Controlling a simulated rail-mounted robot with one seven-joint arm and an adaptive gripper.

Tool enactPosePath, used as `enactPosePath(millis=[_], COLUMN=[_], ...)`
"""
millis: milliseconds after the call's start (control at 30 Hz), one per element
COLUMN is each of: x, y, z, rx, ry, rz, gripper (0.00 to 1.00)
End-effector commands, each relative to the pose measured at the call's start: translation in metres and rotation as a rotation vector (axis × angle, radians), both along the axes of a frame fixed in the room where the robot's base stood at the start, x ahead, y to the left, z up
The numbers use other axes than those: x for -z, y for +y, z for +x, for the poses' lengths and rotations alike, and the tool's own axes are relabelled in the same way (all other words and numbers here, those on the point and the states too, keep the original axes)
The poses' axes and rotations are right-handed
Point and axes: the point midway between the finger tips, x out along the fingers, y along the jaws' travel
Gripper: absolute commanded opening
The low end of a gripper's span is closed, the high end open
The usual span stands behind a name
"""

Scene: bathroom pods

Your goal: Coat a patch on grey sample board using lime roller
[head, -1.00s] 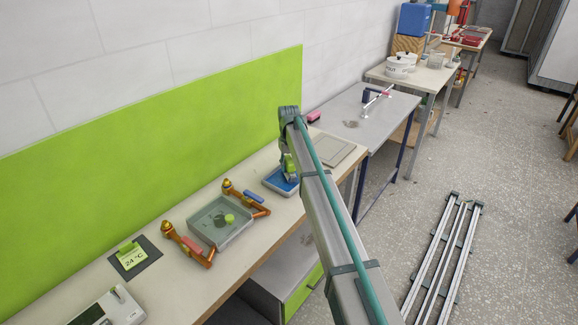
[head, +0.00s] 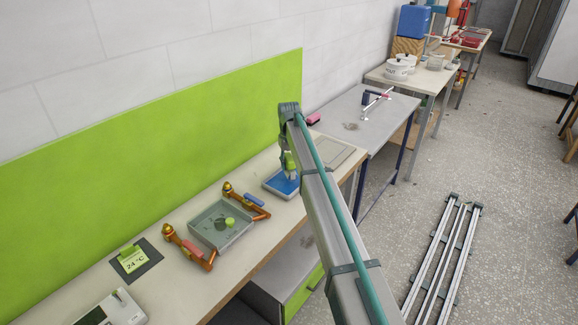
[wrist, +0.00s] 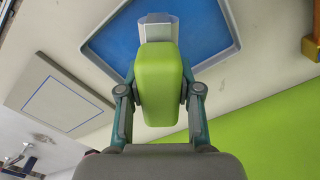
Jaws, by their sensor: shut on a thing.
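The lime roller (wrist: 158,82) is held by its thick lime grip between the two fingers of my gripper (wrist: 160,100). Its pale grey end (wrist: 158,28) lies over the blue inside of a shallow tray (wrist: 100,62); I cannot tell if it touches. In the head view the roller (head: 291,163) hangs below my gripper (head: 285,150) above the blue tray (head: 277,183). The grey sample board (wrist: 60,95), a flat square with a thin outlined panel, lies apart from the tray. It also shows behind my arm in the head view (head: 340,151).
A grey box (head: 220,240) with a lime knob stands between two orange clamps (head: 190,248) (head: 247,203) left of the tray. A lime panel (head: 150,155) lines the wall behind. A grey table (head: 365,115) stands beyond the board.

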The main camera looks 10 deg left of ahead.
Motion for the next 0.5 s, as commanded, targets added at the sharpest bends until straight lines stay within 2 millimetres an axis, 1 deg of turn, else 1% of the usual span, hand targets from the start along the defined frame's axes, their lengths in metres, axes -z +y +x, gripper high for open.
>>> enactPosePath(millis=[33,100,500], x=[-0.006,-0.012,-0.039], y=[0.000,0.000,0.000], z=[0.000,0.000,0.000], rx=[0.000,0.000,0.000], ry=[-0.001,-0.001,0.000], rz=[0.000,0.000,0.000], gripper=[0.06,0.06,0.06])
